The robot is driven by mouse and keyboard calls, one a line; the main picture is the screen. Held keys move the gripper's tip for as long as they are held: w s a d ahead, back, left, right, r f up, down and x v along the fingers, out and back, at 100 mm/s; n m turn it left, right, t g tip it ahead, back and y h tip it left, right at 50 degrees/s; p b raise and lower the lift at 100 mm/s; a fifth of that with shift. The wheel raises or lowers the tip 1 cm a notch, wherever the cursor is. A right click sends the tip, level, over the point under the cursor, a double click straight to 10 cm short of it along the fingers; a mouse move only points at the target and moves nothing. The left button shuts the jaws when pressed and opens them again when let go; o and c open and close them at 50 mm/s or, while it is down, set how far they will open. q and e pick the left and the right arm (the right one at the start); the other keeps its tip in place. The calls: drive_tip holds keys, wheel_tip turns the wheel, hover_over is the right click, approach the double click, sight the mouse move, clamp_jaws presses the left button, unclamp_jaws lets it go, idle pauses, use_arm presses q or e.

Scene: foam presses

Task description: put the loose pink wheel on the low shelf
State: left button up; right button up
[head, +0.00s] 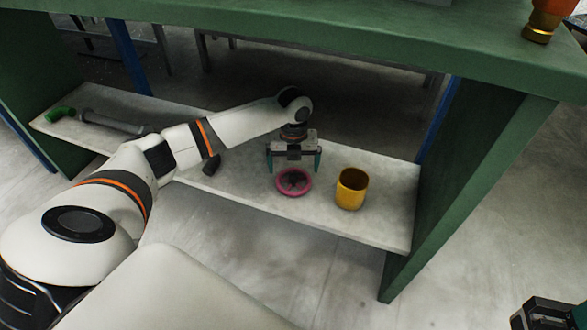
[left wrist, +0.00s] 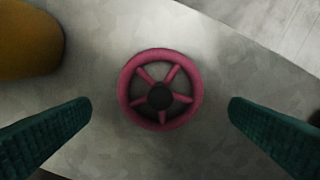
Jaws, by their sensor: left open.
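The pink wheel (head: 294,181) lies flat on the low shelf (head: 240,188), near its front edge. In the left wrist view the wheel (left wrist: 160,89) shows its pink rim, several spokes and a dark hub. My left gripper (head: 294,168) is open above the wheel, pointing down. In the left wrist view its two teal fingers stand on either side of the wheel, apart from it, with nothing between them touching. Something dark at the bottom right corner of the head view may be part of my right arm; its jaws cannot be made out.
A yellow cup (head: 351,189) stands just right of the wheel; it also shows in the left wrist view (left wrist: 26,42). A green and grey pipe-like item (head: 110,122) lies at the shelf's left. The green upper board (head: 330,45) overhangs the shelf. A green side panel (head: 465,170) closes the right.

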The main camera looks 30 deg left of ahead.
sight(294, 176)
use_arm(q)
wheel_tip(294, 176, up, 8)
drive_tip(key=p, duration=0.2)
drive_tip(key=shift+f, duration=0.2)
idle(0.3)
